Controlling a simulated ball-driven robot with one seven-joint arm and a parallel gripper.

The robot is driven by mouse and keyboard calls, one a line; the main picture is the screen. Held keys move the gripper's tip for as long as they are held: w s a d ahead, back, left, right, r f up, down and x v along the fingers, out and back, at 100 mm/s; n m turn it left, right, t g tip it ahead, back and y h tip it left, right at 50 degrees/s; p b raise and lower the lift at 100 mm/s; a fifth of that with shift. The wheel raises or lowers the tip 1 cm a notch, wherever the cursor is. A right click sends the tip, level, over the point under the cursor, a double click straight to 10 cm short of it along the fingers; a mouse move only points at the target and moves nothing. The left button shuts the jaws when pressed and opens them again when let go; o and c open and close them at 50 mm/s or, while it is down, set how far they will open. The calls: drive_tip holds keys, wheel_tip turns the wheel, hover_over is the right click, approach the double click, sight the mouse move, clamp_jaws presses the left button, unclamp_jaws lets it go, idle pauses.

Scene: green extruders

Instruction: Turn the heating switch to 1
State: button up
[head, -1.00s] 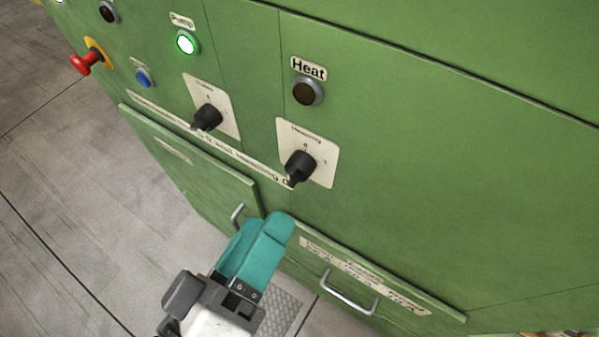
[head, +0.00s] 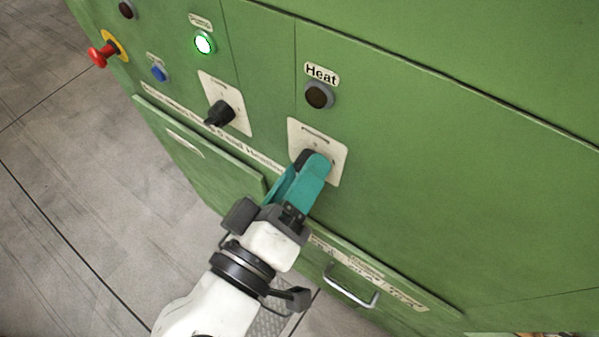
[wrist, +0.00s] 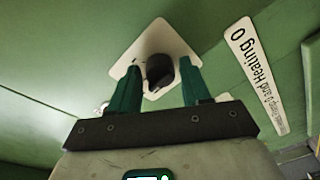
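The heating switch is a black rotary knob (head: 303,158) on a white plate (head: 335,160) below the unlit Heat lamp (head: 319,95). My gripper (head: 305,170) has teal fingers and is at the knob, covering much of it in the head view. In the wrist view the knob (wrist: 159,72) sits between the two finger tips (wrist: 160,75), with the plate (wrist: 155,38) behind it. The fingers are apart, one on each side of the knob; a narrow gap seems to show at the left finger. The knob's pointer position is hidden.
A second black knob (head: 219,113) is to the left, below a lit green pump lamp (head: 204,43). A red emergency button (head: 103,54) and blue button (head: 159,73) are farther left. Drawer handles, one of them metal (head: 350,287), stick out below.

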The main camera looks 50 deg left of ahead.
drive_tip(key=c, duration=0.7)
drive_tip(key=shift+f+b, duration=0.1)
drive_tip(key=shift+b, duration=0.2)
drive_tip(key=m+b, duration=0.6)
drive_tip(key=b, duration=0.2)
drive_tip(key=m+t+b, duration=0.1)
drive_tip(key=m+b, duration=0.5)
drive_tip(key=b, duration=0.2)
drive_tip(key=shift+a+f+h, duration=0.1)
drive_tip(key=shift+h, duration=0.2)
drive_tip(key=shift+m, duration=0.4)
